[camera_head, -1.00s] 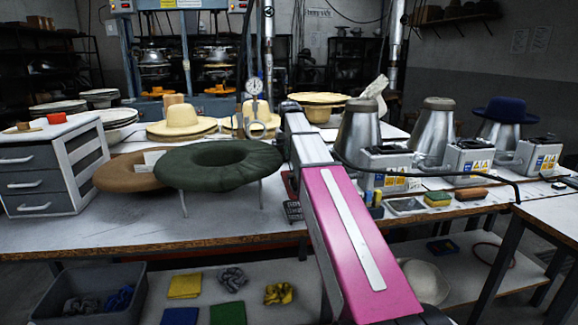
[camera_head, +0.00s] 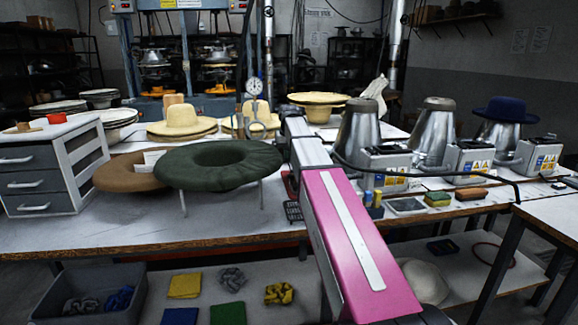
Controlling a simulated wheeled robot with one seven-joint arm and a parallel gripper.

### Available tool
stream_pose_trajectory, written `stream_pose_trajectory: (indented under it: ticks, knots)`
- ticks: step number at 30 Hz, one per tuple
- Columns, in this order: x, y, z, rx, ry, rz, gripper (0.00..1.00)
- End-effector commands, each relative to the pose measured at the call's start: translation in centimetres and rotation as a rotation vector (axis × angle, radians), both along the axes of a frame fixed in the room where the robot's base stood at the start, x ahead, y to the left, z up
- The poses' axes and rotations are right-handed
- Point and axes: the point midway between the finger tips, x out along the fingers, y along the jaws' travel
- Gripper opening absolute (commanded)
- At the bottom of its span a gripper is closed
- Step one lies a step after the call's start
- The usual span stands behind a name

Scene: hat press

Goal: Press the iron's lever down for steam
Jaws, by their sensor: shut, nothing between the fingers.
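My pink and silver arm reaches up from the bottom right across the table. My gripper does not show; the arm hides the space behind it. Left of the arm, a small red and dark thing (camera_head: 289,187) shows only in part at the arm's edge. It may be part of the iron, but I cannot tell. A black grid-like piece (camera_head: 293,211) lies just below it on the table. The iron's lever cannot be made out, nor whether anything touches it.
A dark green ring cushion (camera_head: 219,165) on thin legs stands left of the arm. Metal hat blocks (camera_head: 435,133) with control boxes (camera_head: 468,158) and a black hose (camera_head: 440,180) are to the right. A drawer unit (camera_head: 45,180) is at left. The table front (camera_head: 130,230) is clear.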

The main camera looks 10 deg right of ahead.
Motion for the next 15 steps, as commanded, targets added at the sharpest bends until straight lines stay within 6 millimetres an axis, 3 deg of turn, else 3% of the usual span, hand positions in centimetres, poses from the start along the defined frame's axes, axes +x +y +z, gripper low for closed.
stream_pose_trajectory:
  ticks: [15]
  knots:
    - [0.00,0.00,-0.71,0.000,0.000,0.000,0.00]
